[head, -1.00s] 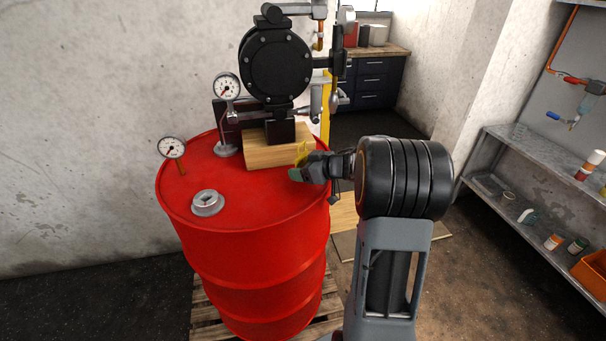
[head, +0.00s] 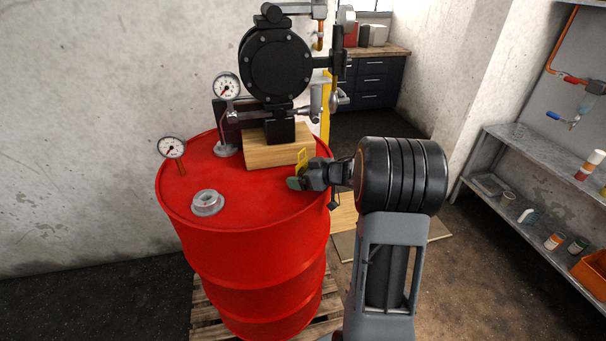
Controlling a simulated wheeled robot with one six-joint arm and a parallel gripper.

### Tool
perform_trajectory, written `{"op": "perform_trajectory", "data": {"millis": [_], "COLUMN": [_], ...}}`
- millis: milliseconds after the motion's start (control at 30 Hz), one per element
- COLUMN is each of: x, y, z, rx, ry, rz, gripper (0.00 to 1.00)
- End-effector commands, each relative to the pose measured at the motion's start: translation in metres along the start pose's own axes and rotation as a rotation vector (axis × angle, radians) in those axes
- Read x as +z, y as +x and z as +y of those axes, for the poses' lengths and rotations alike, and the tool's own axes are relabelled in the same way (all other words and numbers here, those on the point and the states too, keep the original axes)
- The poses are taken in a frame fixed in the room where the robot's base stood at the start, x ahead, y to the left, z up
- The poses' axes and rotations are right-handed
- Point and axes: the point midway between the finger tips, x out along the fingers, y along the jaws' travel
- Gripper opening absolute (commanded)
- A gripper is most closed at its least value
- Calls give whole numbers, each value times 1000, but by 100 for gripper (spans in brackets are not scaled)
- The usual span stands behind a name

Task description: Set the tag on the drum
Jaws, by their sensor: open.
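The red drum (head: 250,215) stands upright on a wooden pallet. A small yellow tag (head: 301,158) shows at the right side of the drum top, in front of the wooden block's right end. My gripper (head: 297,178) is low over the drum top's right edge, pointing left, with a green fingertip showing. It is open, right beside the tag's lower part. The gripper body hides part of the tag, and I cannot tell whether they touch or whether the tag rests on the drum.
A black pump (head: 277,65) stands on a wooden block (head: 270,150) on the drum. Two gauges (head: 227,86) (head: 172,148) and a grey bung (head: 207,203) also rise from its top. The front of the drum top is clear. A metal shelf (head: 540,190) stands at right.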

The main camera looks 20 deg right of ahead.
Motion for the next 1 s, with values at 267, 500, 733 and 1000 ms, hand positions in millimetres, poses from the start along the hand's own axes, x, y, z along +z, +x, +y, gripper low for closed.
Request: {"op": "perform_trajectory", "data": {"millis": [267, 500, 733, 1000], "x": [-3, -4, -3, -6], "y": [-7, -50, -92, -116], "z": [1, 2, 1, 1], "rx": [2, 5, 5, 18], "ry": [-2, -1, 0, -10], "rz": [0, 1, 1, 3], "gripper": [94, 94, 94, 94]}}
